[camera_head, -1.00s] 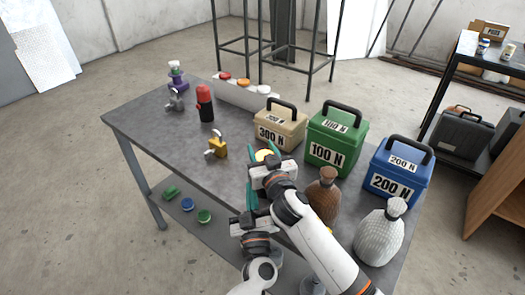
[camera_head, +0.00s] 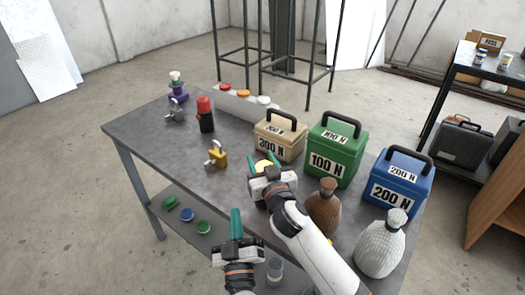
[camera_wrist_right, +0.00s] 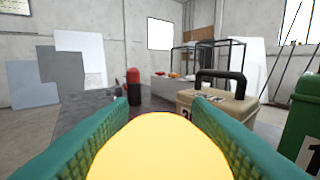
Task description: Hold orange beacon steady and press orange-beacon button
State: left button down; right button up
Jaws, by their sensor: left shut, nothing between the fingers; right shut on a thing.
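The orange beacon shows as a yellow-orange dome (camera_wrist_right: 160,150) between the green fingers of my right gripper (camera_wrist_right: 158,125) in the right wrist view. My left gripper (camera_head: 236,224) is shut and empty, lower and to the left of the right gripper, apart from the beacon. An orange button (camera_head: 243,93) sits between a red and a white one on a pale panel (camera_head: 240,105) at the table's back edge.
Beige (camera_head: 279,140), green (camera_head: 335,155) and blue (camera_head: 397,185) weight boxes stand along the right side, with brown (camera_head: 323,210) and white (camera_head: 382,245) jugs in front. A red-topped black cylinder (camera_head: 206,118) and a yellow padlock-like object (camera_head: 218,156) stand left. Bare tabletop lies between.

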jog(key=o, duration=1.1)
jog(key=shift+o, duration=0.2)
